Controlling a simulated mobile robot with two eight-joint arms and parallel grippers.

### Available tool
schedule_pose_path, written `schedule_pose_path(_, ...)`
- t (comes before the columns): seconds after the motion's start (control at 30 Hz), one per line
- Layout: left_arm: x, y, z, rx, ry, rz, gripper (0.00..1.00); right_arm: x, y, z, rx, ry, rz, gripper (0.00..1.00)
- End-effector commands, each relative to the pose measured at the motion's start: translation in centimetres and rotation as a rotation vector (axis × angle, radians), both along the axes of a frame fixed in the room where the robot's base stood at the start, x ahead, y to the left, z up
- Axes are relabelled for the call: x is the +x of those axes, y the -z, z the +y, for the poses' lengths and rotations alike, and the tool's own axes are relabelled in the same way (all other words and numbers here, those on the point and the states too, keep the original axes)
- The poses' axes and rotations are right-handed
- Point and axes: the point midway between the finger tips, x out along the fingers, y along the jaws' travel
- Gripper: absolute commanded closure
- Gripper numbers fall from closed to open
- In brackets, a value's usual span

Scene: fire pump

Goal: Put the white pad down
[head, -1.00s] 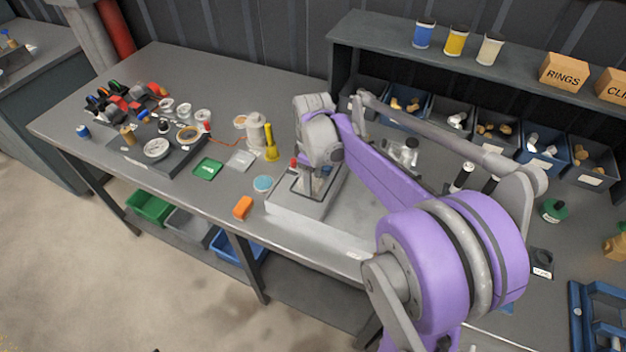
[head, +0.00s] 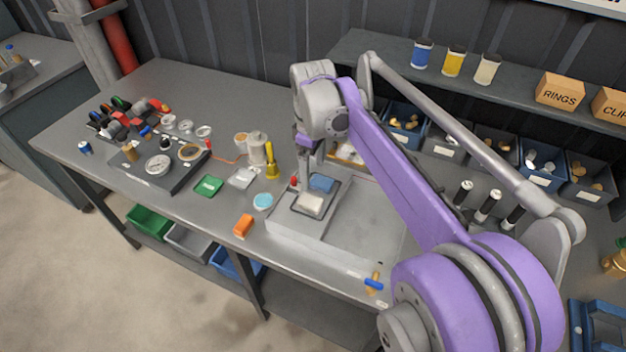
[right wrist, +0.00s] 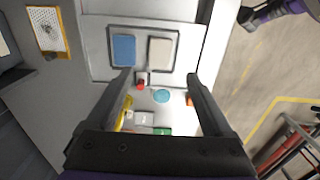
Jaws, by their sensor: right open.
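The white pad (head: 310,204) lies flat in the front part of a dark-rimmed tray on the grey raised block. A blue pad (head: 321,183) lies beside it in the same tray. In the right wrist view the white pad (right wrist: 161,52) is right of the blue pad (right wrist: 123,50), with a small gap between them. My right gripper (head: 308,172) is above the tray, clear of both pads. In the right wrist view the right gripper (right wrist: 160,78) has its fingers wide apart with nothing between them.
A small red-topped item (head: 294,181) stands at the tray's left edge. An orange block (head: 243,225), a light blue disc (head: 263,201) and a green square (head: 208,186) lie left of the grey block. Parts bins and a shelf (head: 480,78) stand behind.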

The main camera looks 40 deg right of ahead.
Motion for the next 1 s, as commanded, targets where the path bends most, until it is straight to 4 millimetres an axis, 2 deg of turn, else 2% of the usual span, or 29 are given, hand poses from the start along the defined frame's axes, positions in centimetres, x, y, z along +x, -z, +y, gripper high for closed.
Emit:
schedule_pose_path(0.13,0.0,-0.1,0.0,0.0,0.0,-0.001,0.5,-0.4,-0.5,0.8,-0.006,0.013,-0.015,0.14)
schedule_pose_path(0.27,0.0,-0.1,0.0,0.0,0.0,-0.001,0.5,-2.1,0.7,3.8,-0.024,0.078,-0.087,0.14)
schedule_pose_path(0.4,0.0,-0.1,0.0,0.0,0.0,-0.001,0.5,-5.4,3.6,8.5,-0.023,0.201,-0.22,0.14)
schedule_pose_path(0.6,0.0,-0.1,0.0,0.0,0.0,-0.001,0.5,-10.2,8.4,13.4,0.046,0.366,-0.396,0.14)
schedule_pose_path(0.8,0.0,-0.1,0.0,0.0,0.0,-0.001,0.5,-12.6,11.1,15.3,0.109,0.456,-0.479,0.14)
schedule_pose_path(1.0,0.0,-0.1,0.0,0.0,0.0,-0.001,0.5,-12.8,11.4,15.5,0.118,0.471,-0.489,0.14)
